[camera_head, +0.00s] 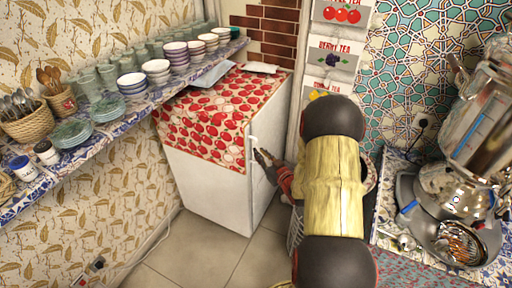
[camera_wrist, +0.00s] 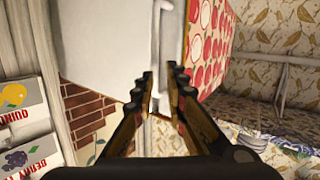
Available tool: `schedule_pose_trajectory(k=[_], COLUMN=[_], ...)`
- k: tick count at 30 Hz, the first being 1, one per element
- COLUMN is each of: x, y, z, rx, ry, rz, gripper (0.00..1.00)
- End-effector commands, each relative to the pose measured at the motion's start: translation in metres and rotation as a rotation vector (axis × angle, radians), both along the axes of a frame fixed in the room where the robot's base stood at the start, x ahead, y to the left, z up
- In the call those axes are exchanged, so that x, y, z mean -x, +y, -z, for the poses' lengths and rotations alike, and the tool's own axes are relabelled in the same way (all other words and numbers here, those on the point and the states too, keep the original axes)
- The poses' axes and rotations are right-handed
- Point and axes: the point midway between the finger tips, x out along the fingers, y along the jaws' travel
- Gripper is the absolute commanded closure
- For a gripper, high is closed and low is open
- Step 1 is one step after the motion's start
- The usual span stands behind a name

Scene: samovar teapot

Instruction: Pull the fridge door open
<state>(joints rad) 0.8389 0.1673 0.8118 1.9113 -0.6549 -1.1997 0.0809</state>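The white fridge (camera_head: 210,187) stands on the floor under the shelf, with a red-and-white patterned cloth (camera_head: 215,112) over its top. Its door looks shut. A pale upright handle (camera_head: 253,147) is on the fridge's near right edge; it also shows in the wrist view (camera_wrist: 162,38). My gripper (camera_head: 259,155) is at the handle. In the wrist view my gripper (camera_wrist: 162,76) has its fingers apart, with the lower part of the handle at or between the fingertips. I cannot tell whether they touch it. My arm hides the floor to the right of the fridge.
A tiled shelf (camera_head: 110,128) with bowls, glasses and baskets runs along the left wall. A metal samovar (camera_head: 470,160) stands on the right counter. Tea boxes (camera_head: 338,55) are at the back. Bare floor (camera_head: 195,250) lies in front of the fridge.

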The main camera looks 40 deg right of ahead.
Motion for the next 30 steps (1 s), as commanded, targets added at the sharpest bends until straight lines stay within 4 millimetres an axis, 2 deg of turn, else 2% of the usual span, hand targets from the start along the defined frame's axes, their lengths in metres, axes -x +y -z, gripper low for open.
schedule_pose_trajectory(k=[1, 6, 10, 21, 25, 30], x=[0.007, 0.021, 0.020, -0.032, -0.045, -0.052], y=[-0.003, -0.004, -0.005, -0.014, -0.017, -0.019], z=[0.007, 0.008, 0.007, 0.007, 0.007, 0.006], rx=[-0.012, -0.028, -0.032, -0.031, -0.030, -0.031], ry=[-0.037, -0.148, -0.178, -0.181, -0.179, -0.179], rz=[-0.002, -0.018, -0.024, -0.026, -0.025, -0.023], gripper=[0.86, 0.86, 0.86, 0.86, 0.86, 0.86])
